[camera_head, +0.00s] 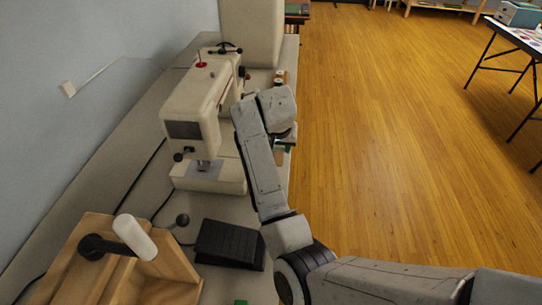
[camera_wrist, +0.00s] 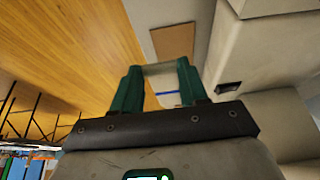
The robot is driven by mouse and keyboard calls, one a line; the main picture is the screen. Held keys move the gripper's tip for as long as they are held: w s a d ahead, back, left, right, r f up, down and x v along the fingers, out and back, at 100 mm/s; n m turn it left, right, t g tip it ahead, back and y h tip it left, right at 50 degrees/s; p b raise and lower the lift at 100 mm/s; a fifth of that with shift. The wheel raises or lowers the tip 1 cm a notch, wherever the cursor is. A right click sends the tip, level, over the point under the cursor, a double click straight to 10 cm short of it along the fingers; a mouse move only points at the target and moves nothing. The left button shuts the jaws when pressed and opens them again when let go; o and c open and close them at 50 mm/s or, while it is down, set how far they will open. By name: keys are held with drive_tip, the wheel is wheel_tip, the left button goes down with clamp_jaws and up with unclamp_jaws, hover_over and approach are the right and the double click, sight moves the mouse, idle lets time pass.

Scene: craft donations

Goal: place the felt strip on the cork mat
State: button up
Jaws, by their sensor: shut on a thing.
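In the wrist view my gripper (camera_wrist: 160,70) has green fingers set apart, with a pale bar, seemingly the felt strip (camera_wrist: 159,68), spanning between their tips. The strip is seen nearly edge-on. The cork mat (camera_wrist: 173,42) is a flat brown rectangle on the bench, just beyond the fingertips in that view and apart from the strip. In the head view my arm's end hides most of the gripper and the strip, above the bench's right edge beside the sewing machine. I cannot make out the mat there.
A cream sewing machine (camera_head: 205,105) stands left of my arm. A black pedal (camera_head: 230,244) and a wooden stand (camera_head: 120,270) are nearer on the bench (camera_head: 190,212). A thin blue item (camera_wrist: 167,92) shows between my fingers. Open wooden floor (camera_head: 400,130) lies right.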

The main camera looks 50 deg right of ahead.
drive_tip(key=w+f, duration=0.1)
drive_tip(key=f, duration=0.1)
drive_tip(key=w+f, duration=0.2)
drive_tip(key=shift+w+d, duration=0.1)
drive_tip(key=shift+d, duration=0.1)
drive_tip(key=shift+f, duration=1.55)
drive_tip(key=o, duration=1)
drive_tip(key=shift+f, duration=0.1)
drive_tip(key=v, duration=1.2)
